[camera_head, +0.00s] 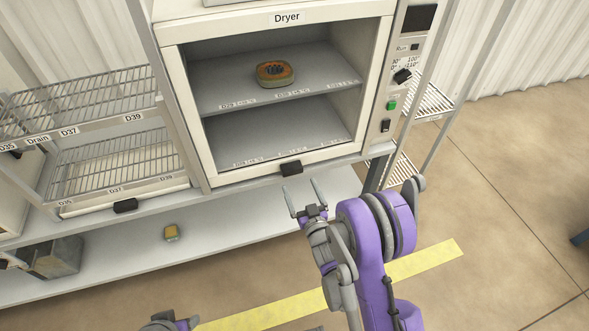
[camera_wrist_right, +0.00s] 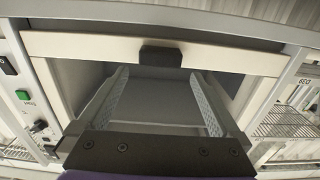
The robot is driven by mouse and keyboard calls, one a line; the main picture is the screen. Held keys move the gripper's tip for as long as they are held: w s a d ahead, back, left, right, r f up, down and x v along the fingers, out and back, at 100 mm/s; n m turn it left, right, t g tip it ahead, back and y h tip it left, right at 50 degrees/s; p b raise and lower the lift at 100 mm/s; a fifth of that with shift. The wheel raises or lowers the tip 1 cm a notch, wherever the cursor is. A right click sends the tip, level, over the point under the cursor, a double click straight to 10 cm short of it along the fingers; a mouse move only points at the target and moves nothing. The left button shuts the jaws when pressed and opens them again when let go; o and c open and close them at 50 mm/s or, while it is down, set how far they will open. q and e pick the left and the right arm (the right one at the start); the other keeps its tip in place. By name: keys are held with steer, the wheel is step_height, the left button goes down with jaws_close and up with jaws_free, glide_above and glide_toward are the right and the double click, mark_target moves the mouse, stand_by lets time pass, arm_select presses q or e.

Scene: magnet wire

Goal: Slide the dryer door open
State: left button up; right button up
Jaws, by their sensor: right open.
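The dryer door (camera_head: 213,176) is a cream frame with the black handle (camera_head: 291,168) at its lower edge. The frame's bottom bar lies along the foot of the dryer opening, and the shelves inside show through it. In the right wrist view the door's bar (camera_wrist_right: 90,46) crosses the picture with the handle (camera_wrist_right: 160,56) at its middle. My right gripper (camera_head: 300,186) is open and empty, just below and in front of the handle. Its fingers (camera_wrist_right: 160,88) point toward the handle, one to each side, apart from it. Only a bit of my left arm shows at the bottom edge.
An orange-and-green round item (camera_head: 275,72) sits on the dryer's upper shelf. A control panel (camera_head: 399,85) with buttons is at its right. Wire drain racks (camera_head: 85,112) stand left. A small yellow-topped block (camera_head: 171,232) lies on the low shelf.

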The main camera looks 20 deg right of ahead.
mark_target(294, 173)
steer(key=w+p, duration=0.1)
steer(key=w, duration=0.6)
steer(key=shift+a, duration=0.15)
steer(key=shift+c, duration=0.2)
jaws_close()
